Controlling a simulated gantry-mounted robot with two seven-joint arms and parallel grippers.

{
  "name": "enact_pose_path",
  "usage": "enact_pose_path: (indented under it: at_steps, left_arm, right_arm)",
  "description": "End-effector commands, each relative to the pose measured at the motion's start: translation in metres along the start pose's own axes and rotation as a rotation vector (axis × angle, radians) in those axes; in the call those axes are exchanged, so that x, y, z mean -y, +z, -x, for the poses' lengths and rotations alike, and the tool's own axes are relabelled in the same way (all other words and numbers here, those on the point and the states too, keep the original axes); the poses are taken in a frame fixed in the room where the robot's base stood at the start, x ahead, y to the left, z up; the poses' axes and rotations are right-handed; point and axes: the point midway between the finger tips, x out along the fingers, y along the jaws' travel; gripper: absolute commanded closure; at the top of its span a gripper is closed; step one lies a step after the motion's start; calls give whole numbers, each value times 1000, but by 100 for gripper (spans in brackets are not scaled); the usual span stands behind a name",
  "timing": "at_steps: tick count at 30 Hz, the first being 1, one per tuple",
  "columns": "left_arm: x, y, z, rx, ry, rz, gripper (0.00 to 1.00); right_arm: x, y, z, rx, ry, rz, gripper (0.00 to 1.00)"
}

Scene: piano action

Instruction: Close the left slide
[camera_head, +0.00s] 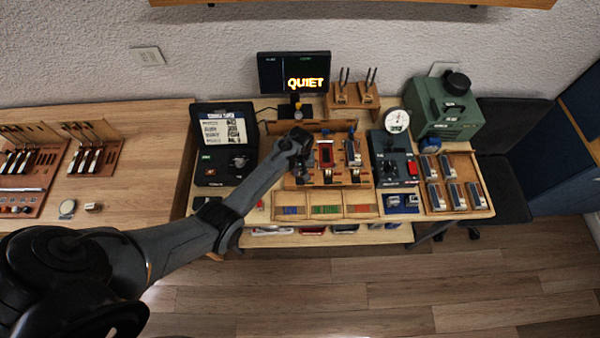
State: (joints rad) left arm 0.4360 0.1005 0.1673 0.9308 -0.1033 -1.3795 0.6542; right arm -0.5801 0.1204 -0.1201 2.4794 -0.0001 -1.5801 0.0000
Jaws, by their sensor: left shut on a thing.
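A wooden fixture (345,180) stands mid-bench and carries several upright units side by side. A red-framed unit (325,153) is at its middle and a grey-metal unit (352,152) is to the right. My left arm reaches in from the lower left, and my left gripper (301,168) is at the left end of the fixture. It is shut on what appears to be the left slide, which my wrist and gripper mostly hide. How far that slide is open cannot be told. My right gripper is not in view.
A monitor (294,72) reading "QUIET" stands behind the fixture. An open black case (222,140) is to the left. A control box (393,160) with a dial gauge (396,120) and a green machine (445,108) are to the right. Coloured trays (326,211) line the front.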

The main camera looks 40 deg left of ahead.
Motion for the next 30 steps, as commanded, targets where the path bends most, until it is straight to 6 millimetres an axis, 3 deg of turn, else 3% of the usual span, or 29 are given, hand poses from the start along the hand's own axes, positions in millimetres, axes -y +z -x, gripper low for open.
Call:
enact_pose_path:
  at_steps: [1,6,19,30]
  left_arm:
    - [2,-2,-2,-6,2,4,76]
    - [1,-2,-1,-5,2,3,53]
    - [0,-1,8,-5,2,2,53]
    - [0,-1,67,-7,4,2,53]
  right_arm:
    - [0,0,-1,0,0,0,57]
    - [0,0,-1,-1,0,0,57]
    - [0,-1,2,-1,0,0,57]
    - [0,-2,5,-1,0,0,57]
